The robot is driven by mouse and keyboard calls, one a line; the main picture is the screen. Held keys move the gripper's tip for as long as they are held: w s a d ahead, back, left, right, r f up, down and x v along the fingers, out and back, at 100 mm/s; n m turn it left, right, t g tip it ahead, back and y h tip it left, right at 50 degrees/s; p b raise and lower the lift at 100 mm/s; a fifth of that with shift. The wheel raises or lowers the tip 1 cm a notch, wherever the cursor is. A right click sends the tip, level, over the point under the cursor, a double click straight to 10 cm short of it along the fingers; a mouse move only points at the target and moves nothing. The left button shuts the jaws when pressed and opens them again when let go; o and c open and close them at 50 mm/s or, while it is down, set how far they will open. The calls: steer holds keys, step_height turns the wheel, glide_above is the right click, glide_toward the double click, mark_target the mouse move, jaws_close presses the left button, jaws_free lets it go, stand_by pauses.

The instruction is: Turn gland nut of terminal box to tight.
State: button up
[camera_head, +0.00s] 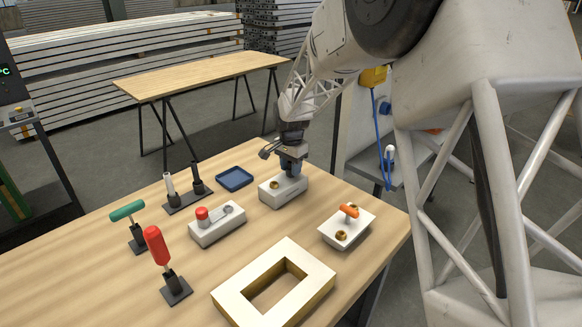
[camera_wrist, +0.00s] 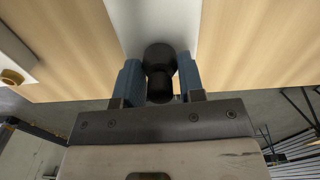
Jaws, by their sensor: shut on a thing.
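The terminal box, a white block (camera_head: 284,194), stands on the wooden table at its middle back. A round brass fitting (camera_head: 274,184) shows on its top, left of my gripper. My gripper (camera_head: 291,167) points down at the right part of the box. In the wrist view its two blue fingers (camera_wrist: 160,85) are shut on a black, round, stepped part, the gland nut (camera_wrist: 160,58), with the white box (camera_wrist: 182,18) beyond it. The nut is mostly hidden by the fingers in the head view. How tight it is cannot be told.
Right of the box is a white block with an orange handle (camera_head: 349,210) and brass fittings. A block with a red knob (camera_head: 202,214) and a blue tray (camera_head: 234,179) are left. A white frame (camera_head: 232,298) lies in front. Red (camera_head: 157,246) and green-handled (camera_head: 127,211) tools stand left.

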steer(key=shift+r, duration=0.1)
steer(key=o, duration=0.9)
steer(key=shift+r, duration=3.85)
steer(key=shift+s, duration=0.1)
